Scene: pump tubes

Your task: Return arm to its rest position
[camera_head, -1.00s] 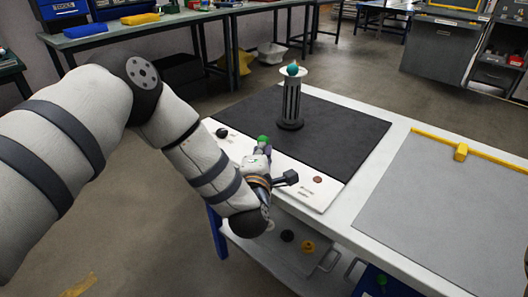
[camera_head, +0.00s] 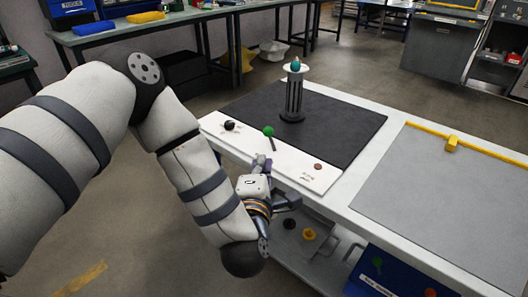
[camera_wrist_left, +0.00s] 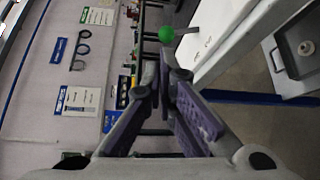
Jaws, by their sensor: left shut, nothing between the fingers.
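My left arm comes in from the left in the head view, bent down at the elbow. Its gripper (camera_head: 288,200) is beside and in front of the white table's near edge, apart from the control panel. In the left wrist view the fingers (camera_wrist_left: 164,66) meet at the tips, with nothing between them. The green ball-topped lever (camera_head: 268,131) stands on the white panel strip (camera_head: 288,168), clear of the gripper. It also shows in the left wrist view (camera_wrist_left: 167,34), beyond the fingertips. My right gripper is not in view.
A dark column (camera_head: 292,98) with a teal ball (camera_head: 295,64) on top stands on the black mat (camera_head: 345,130). The panel has a black knob (camera_head: 229,125) and a brown button (camera_head: 318,167). A lower shelf and blue box (camera_head: 400,275) are below. Floor left of the table is open.

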